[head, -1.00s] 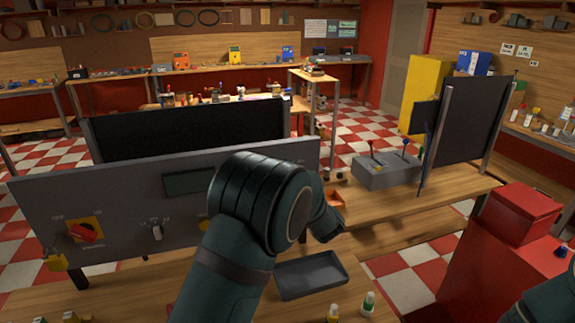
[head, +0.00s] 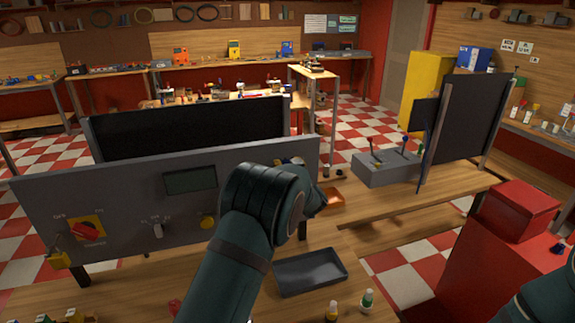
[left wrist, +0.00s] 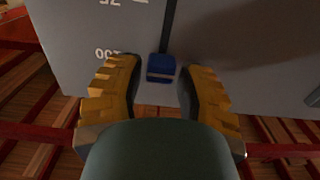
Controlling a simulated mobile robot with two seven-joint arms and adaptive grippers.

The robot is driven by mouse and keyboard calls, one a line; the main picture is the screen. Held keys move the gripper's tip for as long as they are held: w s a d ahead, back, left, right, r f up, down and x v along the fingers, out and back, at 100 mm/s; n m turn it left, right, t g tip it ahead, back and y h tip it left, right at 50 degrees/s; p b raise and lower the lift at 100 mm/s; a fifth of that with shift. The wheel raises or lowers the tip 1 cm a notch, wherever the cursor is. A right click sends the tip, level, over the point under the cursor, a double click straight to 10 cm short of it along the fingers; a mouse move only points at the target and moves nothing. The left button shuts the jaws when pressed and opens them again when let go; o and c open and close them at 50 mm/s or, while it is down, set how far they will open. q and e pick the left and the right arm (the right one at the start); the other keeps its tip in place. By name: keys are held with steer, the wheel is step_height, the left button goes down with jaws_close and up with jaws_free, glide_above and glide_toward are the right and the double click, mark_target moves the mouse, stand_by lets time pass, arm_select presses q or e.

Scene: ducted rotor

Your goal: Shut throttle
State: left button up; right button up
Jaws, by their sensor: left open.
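In the left wrist view a blue block-shaped knob (left wrist: 161,68) sits on a dark straight slot in a grey panel (left wrist: 225,45). Printed numbers stand beside the slot; I take the knob to be the throttle. My left gripper (left wrist: 158,75) is open, its yellow fingers on either side of the knob. I cannot tell whether they touch it. In the head view my left arm covers the right end of the grey panel (head: 120,205) and hides most of the gripper. My right gripper is out of view.
A dark tray (head: 310,272) lies on the bench below. A grey lever box (head: 385,170) and red cabinet (head: 500,240) stand at right.

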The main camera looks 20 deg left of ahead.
arm_select(q)
steer(key=shift+s+r, duration=0.1)
jaws_close()
step_height(320, 180, down, 20)
steer(key=b, duration=1.3)
steer(key=shift+f+b, duration=0.2)
steer(key=shift+b, duration=0.2)
steer(key=shift+f, duration=0.1)
